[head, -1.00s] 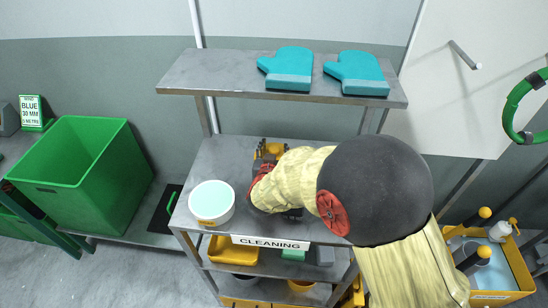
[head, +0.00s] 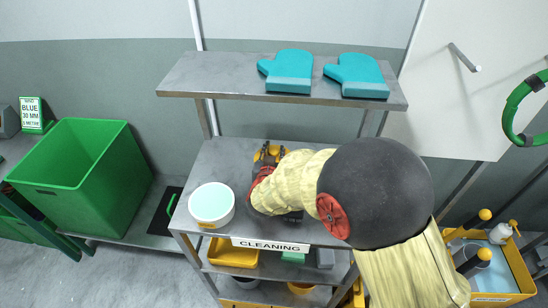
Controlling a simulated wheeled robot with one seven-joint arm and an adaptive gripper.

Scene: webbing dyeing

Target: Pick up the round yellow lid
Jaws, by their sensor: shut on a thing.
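The round yellow lid (head: 274,150) shows only as a small yellow patch at the dark fingers of my gripper (head: 271,154). The rest of it is hidden behind the fingers and my arm. My gripper is over the middle of the grey cleaning shelf, shut on the lid. I cannot tell whether the lid is clear of the shelf top.
A white tub (head: 212,204) with pale content stands on the cleaning shelf (head: 240,215), left of my gripper. Teal mitts (head: 288,70) lie on the upper shelf (head: 215,76) behind. A green bin (head: 75,165) is at left, a yellow crate (head: 500,275) at right.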

